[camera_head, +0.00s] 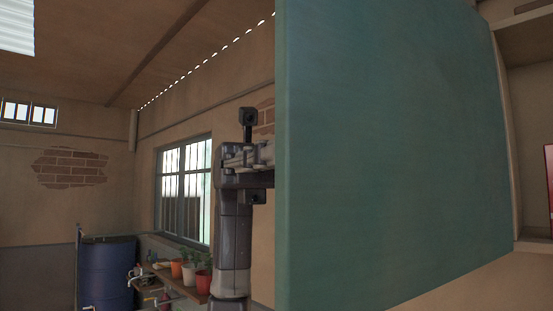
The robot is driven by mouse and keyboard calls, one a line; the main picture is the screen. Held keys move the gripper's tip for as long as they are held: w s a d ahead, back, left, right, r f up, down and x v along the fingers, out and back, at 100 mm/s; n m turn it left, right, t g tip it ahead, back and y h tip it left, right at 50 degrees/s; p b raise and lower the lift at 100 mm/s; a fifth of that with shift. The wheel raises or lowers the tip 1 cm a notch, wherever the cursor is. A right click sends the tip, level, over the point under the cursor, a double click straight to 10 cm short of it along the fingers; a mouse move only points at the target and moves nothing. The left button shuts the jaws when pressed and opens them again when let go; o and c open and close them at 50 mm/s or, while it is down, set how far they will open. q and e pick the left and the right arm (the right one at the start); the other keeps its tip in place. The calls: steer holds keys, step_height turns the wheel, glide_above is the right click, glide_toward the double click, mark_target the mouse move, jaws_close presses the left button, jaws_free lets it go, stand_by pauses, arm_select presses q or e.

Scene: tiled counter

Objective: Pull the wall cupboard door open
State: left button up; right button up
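The wall cupboard door (390,150) is a large flat teal panel that fills the middle of the head view. It stands swung out, with its free edge toward me on the left and its far edge beside the cupboard frame on the right. The open cupboard (528,120) shows a shelf space at the right edge. An arm of mine, which looks like the left, rises just left of the door. Its gripper (260,155) reaches behind the door's free edge. The fingertips are hidden, so I cannot tell whether they touch the door. My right gripper is not visible.
A red item (549,190) stands in the cupboard, cut off by the picture's edge. At the lower left are a blue barrel (107,270) and a shelf with potted plants (203,280). A barred window (184,190) is behind my arm. Space left of the arm looks clear.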

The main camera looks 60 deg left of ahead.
arm_select(q)
steer(key=w+a, duration=0.1)
steer(key=a, duration=1)
steer(key=shift+w, duration=0.25)
steer(key=shift+f, duration=0.1)
